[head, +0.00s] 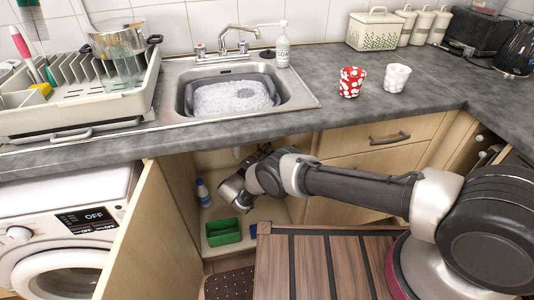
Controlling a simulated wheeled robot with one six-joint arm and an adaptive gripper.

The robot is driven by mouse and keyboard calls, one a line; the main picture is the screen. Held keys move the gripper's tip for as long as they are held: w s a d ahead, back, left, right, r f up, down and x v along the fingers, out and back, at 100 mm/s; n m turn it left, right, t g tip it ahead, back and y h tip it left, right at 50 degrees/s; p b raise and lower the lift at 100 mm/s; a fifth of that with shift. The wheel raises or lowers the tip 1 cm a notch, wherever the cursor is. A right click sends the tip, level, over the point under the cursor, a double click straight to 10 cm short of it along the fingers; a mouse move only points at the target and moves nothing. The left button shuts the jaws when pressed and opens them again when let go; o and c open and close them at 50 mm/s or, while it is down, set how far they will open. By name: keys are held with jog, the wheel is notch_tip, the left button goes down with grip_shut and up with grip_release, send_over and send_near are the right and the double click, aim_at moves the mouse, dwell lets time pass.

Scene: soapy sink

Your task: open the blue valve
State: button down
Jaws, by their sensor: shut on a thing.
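My gripper (264,151) is inside the open cupboard under the sink, reached in from the right. My wrist hides most of it, and its fingertips cannot be made out. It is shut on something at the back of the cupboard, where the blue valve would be. The valve itself does not show; my gripper and wrist cover that area. How far the valve is turned cannot be seen.
A blue-and-white bottle (202,193), a green tub (223,232) and a blue item (253,230) stand low in the cupboard. Its open door (138,235) is at the left, by the washing machine (62,270). The sink (190,82) holds suds.

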jog(key=c, duration=1.5)
grip_release()
jog(key=v, duration=0.7)
jog(key=shift+s+a, duration=0.2)
jog(key=shift+s, duration=0.05)
